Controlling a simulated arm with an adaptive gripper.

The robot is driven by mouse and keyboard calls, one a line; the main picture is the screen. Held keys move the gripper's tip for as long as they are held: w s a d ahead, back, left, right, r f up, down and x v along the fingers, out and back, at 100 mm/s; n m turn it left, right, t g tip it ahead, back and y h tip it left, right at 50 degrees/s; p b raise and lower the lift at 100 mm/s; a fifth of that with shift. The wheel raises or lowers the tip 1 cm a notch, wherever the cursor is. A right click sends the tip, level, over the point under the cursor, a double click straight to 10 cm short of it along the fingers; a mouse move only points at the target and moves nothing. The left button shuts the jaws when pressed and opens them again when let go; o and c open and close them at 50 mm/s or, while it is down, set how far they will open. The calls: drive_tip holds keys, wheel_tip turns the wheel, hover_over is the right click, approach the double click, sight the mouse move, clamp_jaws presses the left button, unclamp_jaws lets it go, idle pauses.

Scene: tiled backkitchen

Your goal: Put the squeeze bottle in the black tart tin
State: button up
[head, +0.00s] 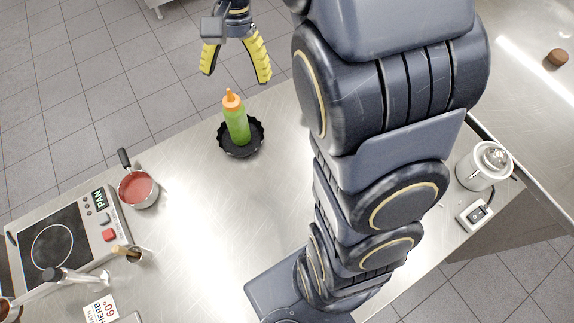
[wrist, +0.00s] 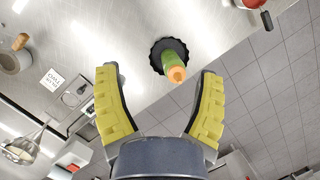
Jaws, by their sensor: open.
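The squeeze bottle (head: 237,124) is green with an orange cap and stands upright inside the black tart tin (head: 222,140). The tin has a fluted rim and rests on the steel table near its far edge. In the wrist view the bottle (wrist: 175,68) is seen from its cap end, within the dark tin (wrist: 155,58). My gripper (head: 236,80) has yellow padded fingers and is open and empty. It is above and beyond the tin, apart from the bottle. In the wrist view my open fingers (wrist: 160,105) have nothing between them.
A saucepan with red contents (head: 138,190) stands left of the tin, near an induction hob (head: 52,246). A small white appliance (head: 484,166) and a switch box (head: 475,213) are at the right. The steel table (head: 190,215) is clear between the pan and my arm.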

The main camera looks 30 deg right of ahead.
drive_tip(key=s+a+n+h, duration=0.1)
drive_tip(key=s+n, duration=0.3)
drive_tip(key=s, duration=0.6)
drive_tip(key=s+a+r+n+h, duration=0.1)
drive_tip(key=s+n, duration=0.3)
drive_tip(key=s, duration=0.6)
drive_tip(key=shift+a+r+n+t+h, duration=0.25)
drive_tip(key=shift+a+n+t+h, duration=0.05)
drive_tip(key=shift+a+n+h, duration=0.1)
